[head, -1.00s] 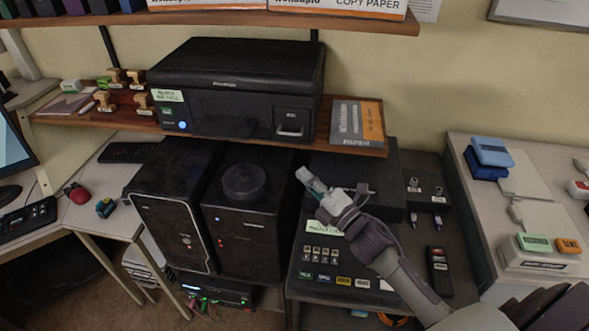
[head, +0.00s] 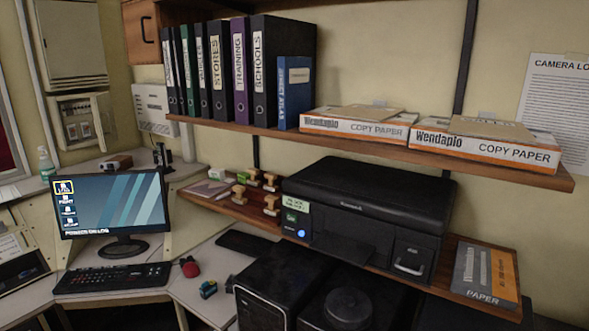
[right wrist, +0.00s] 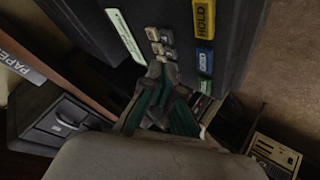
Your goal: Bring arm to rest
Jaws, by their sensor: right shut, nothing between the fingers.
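My right gripper (right wrist: 160,72) shows only in the right wrist view. Its green-edged fingers come together at the tips and hold nothing. The tips are in front of a dark console panel (right wrist: 185,20), close to a group of small pale keys (right wrist: 157,42). I cannot tell whether the tips touch the keys. A yellow HOLD key (right wrist: 204,18) and a blue key (right wrist: 204,59) are to the right of the tips. Neither arm shows in the head view now, and my left gripper is not in view.
A black printer (head: 365,215) stands on a lower wooden shelf (head: 455,293) beside stamps (head: 270,203). Binders (head: 245,75) and copy paper boxes (head: 480,142) fill the upper shelf. A monitor (head: 115,205) and keyboard (head: 112,278) are at left. Two dark computer towers (head: 270,290) stand below.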

